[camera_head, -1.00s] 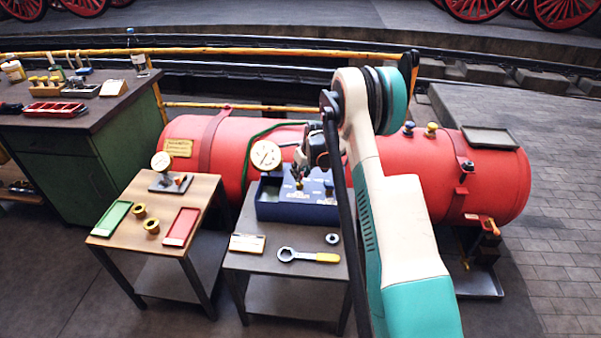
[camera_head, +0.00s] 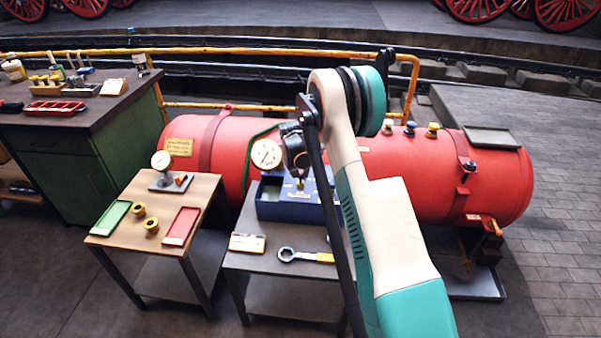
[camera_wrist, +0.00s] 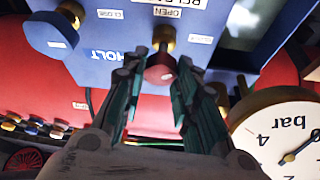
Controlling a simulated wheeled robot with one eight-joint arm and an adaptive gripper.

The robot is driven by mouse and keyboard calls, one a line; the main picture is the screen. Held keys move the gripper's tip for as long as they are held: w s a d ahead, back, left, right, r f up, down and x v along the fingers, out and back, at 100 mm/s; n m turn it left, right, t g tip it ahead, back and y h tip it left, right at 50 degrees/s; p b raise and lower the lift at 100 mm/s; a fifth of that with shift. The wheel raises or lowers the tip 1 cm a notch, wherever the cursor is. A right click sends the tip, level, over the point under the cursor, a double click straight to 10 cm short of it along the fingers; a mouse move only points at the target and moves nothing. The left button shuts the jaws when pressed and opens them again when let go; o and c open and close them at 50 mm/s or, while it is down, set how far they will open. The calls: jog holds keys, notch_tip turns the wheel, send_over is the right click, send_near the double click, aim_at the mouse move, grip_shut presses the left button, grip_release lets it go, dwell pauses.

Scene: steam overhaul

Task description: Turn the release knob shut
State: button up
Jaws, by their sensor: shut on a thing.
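The release knob (camera_wrist: 159,68) is a small red knob on a brass stem on the front of a blue box. In the wrist view it sits between my fingertips, just below a white OPEN label (camera_wrist: 183,12), which appears upside down. My gripper (camera_wrist: 158,80) is shut on the knob, with a dark green finger on each side. In the head view the blue test box (camera_head: 285,209) stands on the right-hand small table, and my gripper (camera_head: 299,172) is over it, partly hidden by my arm. The pressure gauge (camera_wrist: 283,136) stands close on the right in the wrist view.
A blue knob (camera_wrist: 52,34) is on the same panel, left of my gripper. A large red boiler (camera_head: 420,172) lies behind the tables. A spanner (camera_head: 300,256) and a card (camera_head: 247,242) lie on the right table. A smaller gauge (camera_head: 161,160) stands on the left table.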

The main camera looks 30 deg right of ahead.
jog(key=m+g, duration=0.1)
jog(key=m, duration=0.2)
jog(key=shift+w+a+m+h, duration=0.1)
jog(key=shift+m+h, duration=0.2)
jog(key=shift+w+m+g+h, duration=0.15)
jog(key=shift+m+g, duration=0.25)
jog(key=shift+m, duration=0.5)
jog(key=shift+s+m+g+h, duration=0.15)
jog(key=shift+m+g, duration=0.25)
jog(key=shift+m, duration=0.5)
jog(key=shift+w, duration=0.1)
jog(key=o, duration=1.1)
jog(key=shift+c, duration=0.2)
jog(key=v, duration=1.2)
